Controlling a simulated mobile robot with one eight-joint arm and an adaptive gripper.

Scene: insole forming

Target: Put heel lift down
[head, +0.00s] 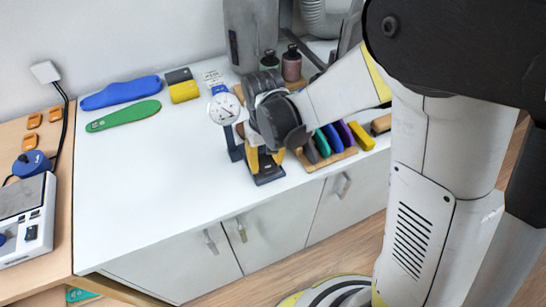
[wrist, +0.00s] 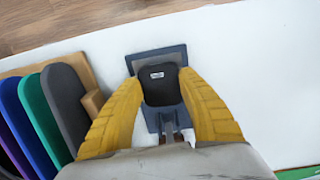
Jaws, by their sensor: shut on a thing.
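The black heel lift (wrist: 160,84) is between the yellow fingers of my gripper (wrist: 161,80) in the wrist view, with a small pale label on its top. My gripper is shut on it. Under it is the dark blue-grey base (wrist: 176,52) of a dial gauge; I cannot tell whether the lift touches the base. In the head view my gripper (head: 264,161) points down over the gauge base (head: 270,179), and the lift is mostly hidden. The round white dial (head: 224,108) stands just left of my gripper.
A wooden rack (head: 330,159) of coloured insoles stands close right of the gauge. Blue (head: 120,93) and green (head: 123,116) insoles and a yellow-black block (head: 182,86) lie at the back left. Bottles (head: 291,63) stand behind. The white counter's front left (head: 150,190) is clear.

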